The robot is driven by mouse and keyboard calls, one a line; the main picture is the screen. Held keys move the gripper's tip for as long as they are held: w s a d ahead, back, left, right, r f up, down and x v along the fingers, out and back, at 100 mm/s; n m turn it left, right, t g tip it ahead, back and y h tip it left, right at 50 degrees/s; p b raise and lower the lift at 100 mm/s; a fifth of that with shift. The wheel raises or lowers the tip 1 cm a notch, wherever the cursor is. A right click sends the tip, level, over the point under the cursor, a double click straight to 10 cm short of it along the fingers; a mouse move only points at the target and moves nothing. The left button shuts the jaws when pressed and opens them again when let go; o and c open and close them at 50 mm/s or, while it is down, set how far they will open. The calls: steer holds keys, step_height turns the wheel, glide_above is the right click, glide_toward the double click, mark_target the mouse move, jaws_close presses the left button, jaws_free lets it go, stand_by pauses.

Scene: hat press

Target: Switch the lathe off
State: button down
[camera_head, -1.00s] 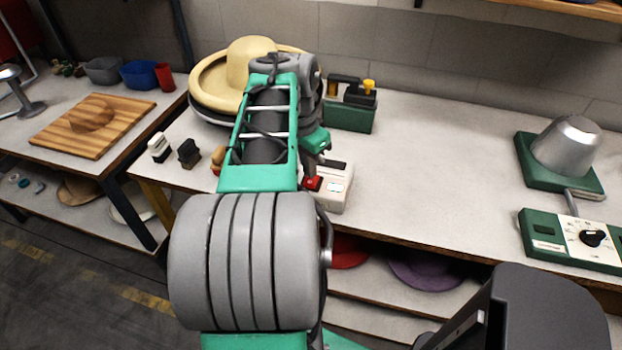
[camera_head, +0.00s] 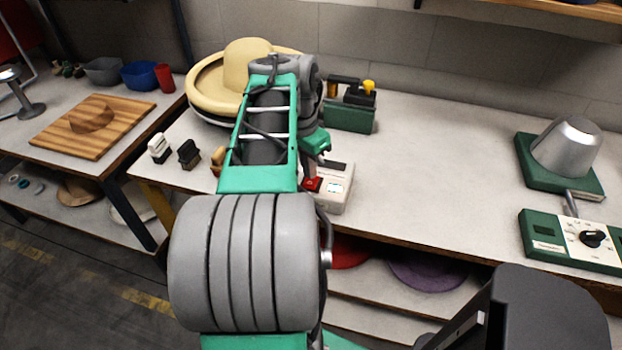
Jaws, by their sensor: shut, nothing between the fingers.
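The cream hat (camera_head: 248,68) with a wide brim sits on a round dark-and-pale base, the lathe (camera_head: 222,120), at the back of the table. My arm hides its right part. A white control box (camera_head: 338,196) with a red button (camera_head: 312,184) and a small pale display stands at the table's front edge. My gripper (camera_head: 311,172) points down just above the red button, its fingers together with nothing seen between them. My arm partly hides the box's left side. Whether the fingertips touch the button cannot be told.
A green box (camera_head: 348,117) with a yellow knob stands behind the control box. A metal hat form (camera_head: 568,147) and a green dial panel (camera_head: 570,243) are at the right. Two small stamp-like blocks (camera_head: 189,154) stand left of my arm. The table's middle right is clear.

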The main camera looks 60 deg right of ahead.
mark_target(310, 183)
steer(key=shift+f+b, duration=1.1)
steer(key=shift+f, duration=0.1)
stand_by(0.9)
step_height(310, 183, up, 7)
steer(key=p, duration=0.5)
steer(key=shift+r, duration=0.1)
stand_by(0.4)
